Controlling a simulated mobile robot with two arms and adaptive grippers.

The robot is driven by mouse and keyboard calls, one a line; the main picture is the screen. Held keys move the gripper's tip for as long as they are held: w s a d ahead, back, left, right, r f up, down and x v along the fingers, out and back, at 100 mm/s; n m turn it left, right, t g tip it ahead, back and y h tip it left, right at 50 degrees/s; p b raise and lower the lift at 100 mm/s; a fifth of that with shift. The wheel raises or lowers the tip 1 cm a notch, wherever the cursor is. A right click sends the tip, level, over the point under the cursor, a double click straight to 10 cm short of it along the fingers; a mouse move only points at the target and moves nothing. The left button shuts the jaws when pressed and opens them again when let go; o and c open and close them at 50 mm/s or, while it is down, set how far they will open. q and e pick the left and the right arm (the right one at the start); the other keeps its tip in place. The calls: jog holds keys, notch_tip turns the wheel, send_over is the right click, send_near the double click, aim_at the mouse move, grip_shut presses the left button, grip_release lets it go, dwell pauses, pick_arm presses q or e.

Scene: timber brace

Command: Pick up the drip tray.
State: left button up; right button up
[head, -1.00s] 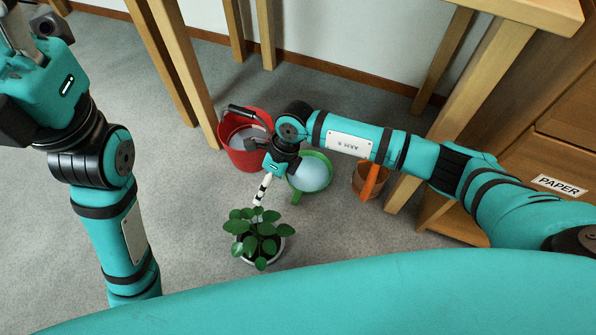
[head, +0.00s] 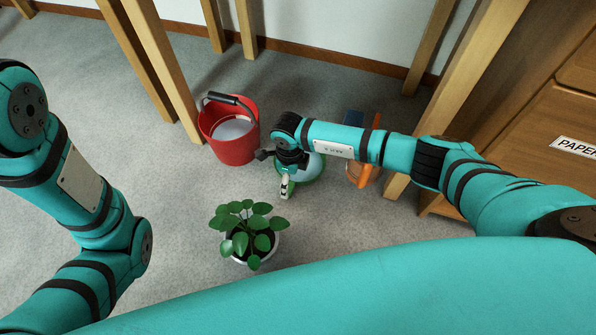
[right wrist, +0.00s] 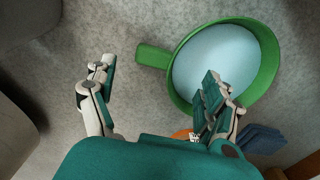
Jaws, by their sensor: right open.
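A round green tray (head: 316,168) with a short handle and a pale blue inside, which looks like the drip tray, rests on the carpet. In the right wrist view the tray (right wrist: 268,62) is tilted across the upper right, with its handle pointing left. My right gripper (head: 286,187) is open and empty at the tray's handle side, hiding part of the tray. In the right wrist view its fingers (right wrist: 160,85) are spread, with the handle showing between and beyond them. One finger overlaps the tray's near rim; contact cannot be told. My left gripper is out of view.
A red bucket (head: 238,150) with a dark handle stands left of the tray. A potted plant (head: 246,232) stands in front. An orange item (head: 362,172) and a blue item (head: 354,118) lie to the right, near wooden table legs (head: 428,110) and a drawer cabinet (head: 540,150).

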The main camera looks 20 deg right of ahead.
jog(key=f+b, duration=0.1)
jog(key=f, duration=0.1)
jog(key=f+b, duration=0.1)
jog(key=b, duration=0.1)
jog(key=f+b, duration=0.2)
jog(key=shift+a+f, duration=0.3)
jog(key=shift+r, duration=0.15)
jog(key=shift+s, duration=0.1)
jog(key=c, duration=1.6)
jog(key=shift+r, duration=0.1)
